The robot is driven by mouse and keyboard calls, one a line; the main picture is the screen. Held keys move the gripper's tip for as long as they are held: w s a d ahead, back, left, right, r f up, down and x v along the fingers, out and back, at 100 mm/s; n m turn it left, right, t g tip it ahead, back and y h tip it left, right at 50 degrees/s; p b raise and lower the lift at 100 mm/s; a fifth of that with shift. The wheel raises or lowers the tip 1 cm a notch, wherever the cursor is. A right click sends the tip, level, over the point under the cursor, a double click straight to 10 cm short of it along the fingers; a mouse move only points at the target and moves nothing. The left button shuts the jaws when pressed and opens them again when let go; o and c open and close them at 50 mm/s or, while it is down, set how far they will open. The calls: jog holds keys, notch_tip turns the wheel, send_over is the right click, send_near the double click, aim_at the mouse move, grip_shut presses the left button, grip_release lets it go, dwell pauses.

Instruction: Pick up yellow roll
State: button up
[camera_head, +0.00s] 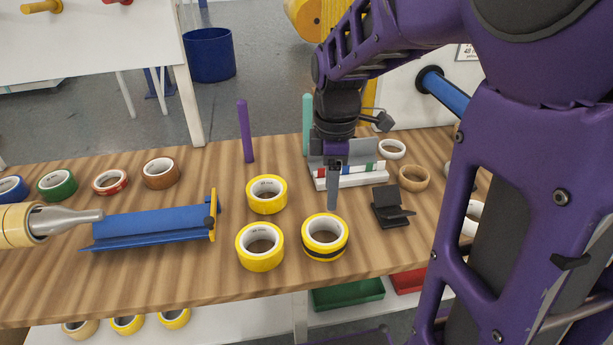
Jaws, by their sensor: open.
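Three yellow rolls stand close together on the wooden table. One yellow roll (267,208) is at the back, one plain yellow roll (260,261) is at the front left, and one yellow roll with black marks (325,252) is at the front right. All three lie flat with their white cores facing up. My gripper (333,188) points down just behind and above the front right roll, apart from it and empty. One finger shows clearly; the other is hidden or seen edge-on.
A black stand (391,212) is right of my gripper, with a white holder (345,180) behind. A blue trough (150,226) lies left of the rolls. A purple post (246,135) and a teal post (307,125) rise behind. A brown roll (161,173) and other rolls line the back left.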

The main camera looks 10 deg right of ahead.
jog(key=b, duration=0.3)
send_near(326, 246)
jog(key=f, duration=0.5)
jog(key=shift+w+d+f, duration=0.15)
jog(key=shift+w+d, duration=0.1)
jog(key=shift+w, duration=0.1)
jog(key=shift+s+a+f+b, duration=0.15)
jog(key=shift+f+b, duration=0.1)
jog(key=shift+f, duration=1.1)
jog(key=shift+s+a+f+b, duration=0.15)
jog(key=shift+f+b, duration=0.1)
jog(key=shift+f, duration=1.1)
jog(key=shift+d, duration=0.1)
grip_shut()
